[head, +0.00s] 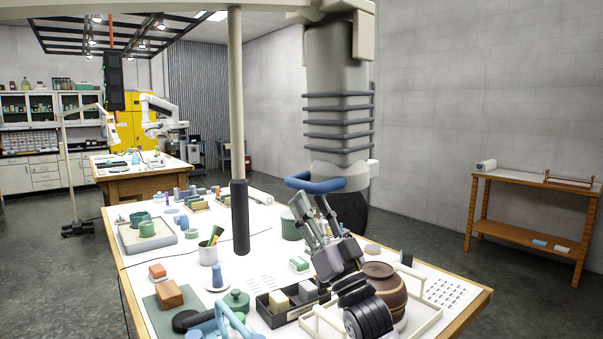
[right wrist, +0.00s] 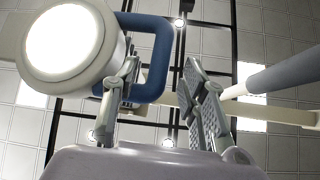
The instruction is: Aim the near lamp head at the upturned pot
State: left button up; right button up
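The near lamp head (head: 338,120) is a grey ribbed cylinder hanging from a beige arm, its face turned mostly downward. Its blue handle loop (head: 300,183) sticks out at the lower end. In the right wrist view, the bright lamp face (right wrist: 66,40) is at upper left with the blue loop (right wrist: 160,60) beside it. My right gripper (head: 316,213) points up just below the loop. Its fingers (right wrist: 165,95) are apart, with a loop bar between them in the picture; contact is unclear. The upturned pot (head: 388,284), brown, sits in a tray, partly behind my wrist.
A beige pole with a dark grip (head: 240,215) hangs left of the lamp. The white table (head: 265,252) holds a dark divided box (head: 272,318), a grey mug (head: 208,254), green pots and blocks. A wooden side table (head: 530,193) stands at right. Floor is clear between.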

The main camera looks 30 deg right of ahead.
aim_at(302, 185)
jog(key=p+x, duration=0.1)
jog(key=x, duration=0.3)
jog(key=shift+w+r, duration=0.1)
jog(key=shift+r, duration=0.1)
jog(key=shift+w+r+p, duration=0.2)
jog(key=shift+w+p, duration=0.15)
pick_arm(q)
jog(key=shift+s+r, duration=0.25)
jog(key=shift+r, duration=0.35)
jog(key=shift+s+r, duration=0.2)
jog(key=shift+r, duration=0.4)
pick_arm(e)
jog(key=shift+c, duration=0.5)
pick_arm(q)
jog(key=shift+w, duration=0.35)
pick_arm(e)
grip_shut()
